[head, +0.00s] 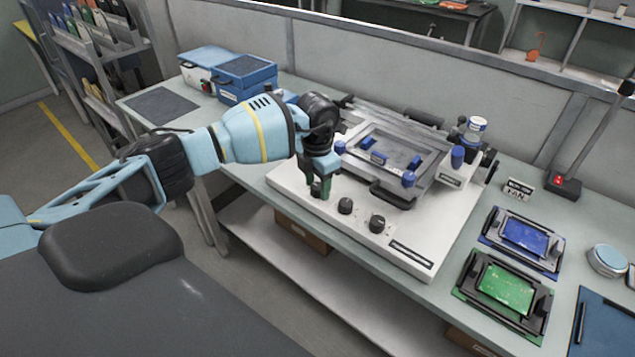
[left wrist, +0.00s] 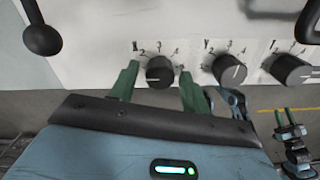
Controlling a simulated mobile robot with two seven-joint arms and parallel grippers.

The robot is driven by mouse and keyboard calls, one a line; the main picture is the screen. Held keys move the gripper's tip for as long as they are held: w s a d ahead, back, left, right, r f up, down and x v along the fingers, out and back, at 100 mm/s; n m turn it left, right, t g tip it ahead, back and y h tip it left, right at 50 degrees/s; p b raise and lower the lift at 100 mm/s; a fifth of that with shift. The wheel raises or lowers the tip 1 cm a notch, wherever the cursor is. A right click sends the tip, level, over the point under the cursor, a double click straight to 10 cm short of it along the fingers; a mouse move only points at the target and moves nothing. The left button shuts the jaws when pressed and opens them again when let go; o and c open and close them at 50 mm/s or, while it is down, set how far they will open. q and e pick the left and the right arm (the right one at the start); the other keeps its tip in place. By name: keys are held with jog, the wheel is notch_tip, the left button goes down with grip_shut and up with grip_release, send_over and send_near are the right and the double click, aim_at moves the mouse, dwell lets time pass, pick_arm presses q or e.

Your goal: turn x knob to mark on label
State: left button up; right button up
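The X knob (left wrist: 159,72) is a dark round knob on the white panel of the machine, with "X" and numbers printed above it in the left wrist view. My left gripper (left wrist: 159,88) has its two green fingers apart, one on each side of this knob, with small gaps showing between fingers and knob. In the head view, my left gripper (head: 321,190) points down at the panel's front left and hides the X knob. The Y knob (head: 345,206) and a third knob (head: 376,223) stand to its right.
The white machine base (head: 290,183) carries a framed stage (head: 400,150) with blue clamps behind the knobs. A black ball-ended lever (left wrist: 42,40) stands left of the X knob. Blue (head: 525,236) and green (head: 505,287) boards in holders lie on the right.

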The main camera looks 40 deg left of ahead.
pick_arm(q)
jog(key=c, duration=0.8)
